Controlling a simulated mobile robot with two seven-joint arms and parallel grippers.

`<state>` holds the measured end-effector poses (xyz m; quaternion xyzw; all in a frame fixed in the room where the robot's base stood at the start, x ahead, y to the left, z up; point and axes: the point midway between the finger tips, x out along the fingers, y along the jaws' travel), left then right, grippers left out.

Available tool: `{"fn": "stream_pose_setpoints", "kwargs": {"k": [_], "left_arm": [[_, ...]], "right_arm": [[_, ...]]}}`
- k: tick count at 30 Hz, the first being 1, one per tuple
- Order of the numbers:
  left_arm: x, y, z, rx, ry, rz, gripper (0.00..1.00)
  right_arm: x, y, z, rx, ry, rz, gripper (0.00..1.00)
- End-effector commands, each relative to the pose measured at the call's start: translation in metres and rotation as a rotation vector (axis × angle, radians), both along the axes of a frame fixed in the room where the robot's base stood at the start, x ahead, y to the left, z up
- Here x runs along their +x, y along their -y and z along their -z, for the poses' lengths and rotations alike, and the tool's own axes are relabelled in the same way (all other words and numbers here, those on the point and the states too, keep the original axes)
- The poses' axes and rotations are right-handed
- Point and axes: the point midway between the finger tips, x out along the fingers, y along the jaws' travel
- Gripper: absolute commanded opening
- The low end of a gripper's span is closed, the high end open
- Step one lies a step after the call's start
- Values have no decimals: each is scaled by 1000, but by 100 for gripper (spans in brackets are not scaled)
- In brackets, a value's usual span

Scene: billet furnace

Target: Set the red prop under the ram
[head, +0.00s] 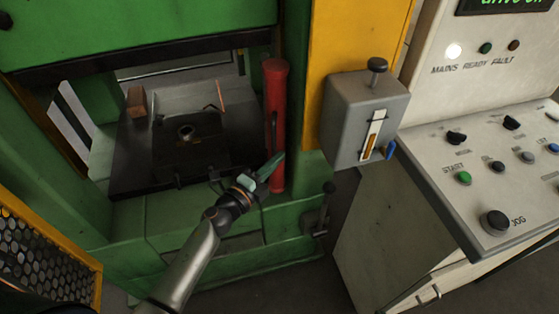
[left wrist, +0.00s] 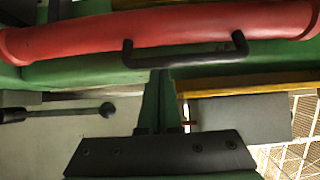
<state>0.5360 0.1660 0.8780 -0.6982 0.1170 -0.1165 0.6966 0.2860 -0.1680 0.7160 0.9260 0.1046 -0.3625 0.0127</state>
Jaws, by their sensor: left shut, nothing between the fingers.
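The red prop (head: 275,115) is a red tube standing upright at the right front of the press, beside the yellow column. In the left wrist view the prop (left wrist: 70,38) runs across the top, with a black bar handle (left wrist: 185,60) on its side. My left gripper (head: 272,168) is at the lower part of the prop. Its fingers (left wrist: 160,85) are shut and empty, just short of the handle; whether they touch it I cannot tell. The ram (head: 150,54), green with a dark lower edge, is above the press bed. My right gripper is not in view.
The dark press bed (head: 130,175) carries a round fitting (head: 186,132), a brown block (head: 137,102) and a thin copper-coloured rod. A grey lever box (head: 365,115) and a control console (head: 480,180) stand to the right. A yellow mesh guard (head: 40,250) is lower left.

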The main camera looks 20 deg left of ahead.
Motion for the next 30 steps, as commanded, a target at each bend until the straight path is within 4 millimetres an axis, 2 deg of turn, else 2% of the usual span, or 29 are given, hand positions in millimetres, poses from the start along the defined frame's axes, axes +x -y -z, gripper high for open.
{"fn": "stream_pose_setpoints", "kwargs": {"k": [8, 30], "left_arm": [[-1, -2, 0, 1, 0, 8, 0], [-9, -23, 1, 4, 1, 128, 0]], "right_arm": [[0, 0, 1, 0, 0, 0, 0], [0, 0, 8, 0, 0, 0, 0]]}}
